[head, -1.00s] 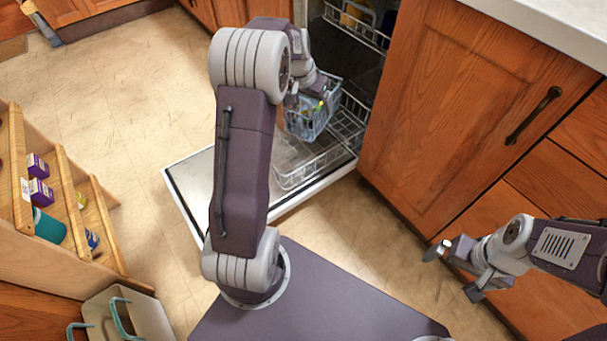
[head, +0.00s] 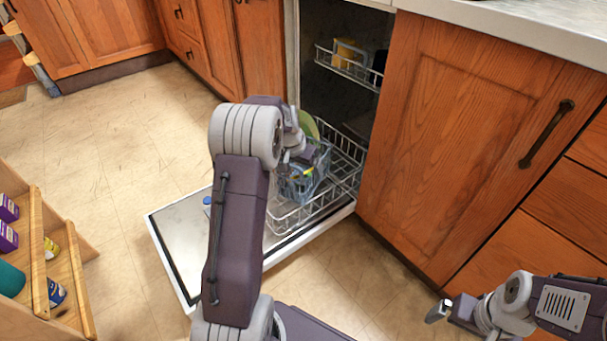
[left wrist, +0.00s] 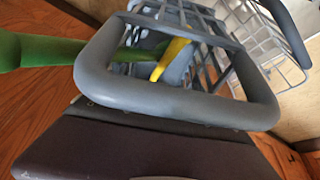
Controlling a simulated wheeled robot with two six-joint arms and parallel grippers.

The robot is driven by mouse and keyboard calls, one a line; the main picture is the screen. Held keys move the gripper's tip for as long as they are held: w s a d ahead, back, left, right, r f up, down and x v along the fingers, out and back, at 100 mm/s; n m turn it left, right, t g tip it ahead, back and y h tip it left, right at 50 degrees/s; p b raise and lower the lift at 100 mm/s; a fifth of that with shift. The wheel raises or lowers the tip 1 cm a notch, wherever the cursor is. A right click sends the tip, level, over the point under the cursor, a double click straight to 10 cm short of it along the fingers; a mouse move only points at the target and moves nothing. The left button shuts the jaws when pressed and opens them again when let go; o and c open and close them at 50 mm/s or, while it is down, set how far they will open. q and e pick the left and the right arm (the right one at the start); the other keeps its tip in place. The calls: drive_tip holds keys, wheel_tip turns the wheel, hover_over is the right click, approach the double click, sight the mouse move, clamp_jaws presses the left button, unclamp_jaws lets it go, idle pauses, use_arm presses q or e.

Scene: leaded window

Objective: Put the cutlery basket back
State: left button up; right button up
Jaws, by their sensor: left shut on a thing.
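The grey-blue cutlery basket (head: 304,185) is in the head view, at the lower rack of the open dishwasher. It overlaps the rack's left part; I cannot tell whether it touches the rack. My left gripper (head: 290,163) is shut on the basket, with its fingers mostly hidden by my arm. In the left wrist view the basket (left wrist: 205,70) fills the upper middle, its thick grey rim or handle nearest, with a green and a yellow utensil handle inside. The lower rack (head: 345,178) is pulled out over the door. My right gripper (head: 445,312) is at the lower right, empty, its fingers apart.
The dishwasher door (head: 180,235) lies open, with a small blue-topped item (head: 207,203) on it. A green plate (head: 308,124) stands behind the basket. The upper rack (head: 348,68) holds a yellow mug (head: 344,50). A wooden shelf (head: 40,255) stands at left. Floor beyond the door is clear.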

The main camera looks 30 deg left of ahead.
use_arm(q)
drive_tip(key=shift+f, duration=0.65)
drive_tip(key=o, duration=1.8)
drive_tip(key=shift+r, duration=0.1)
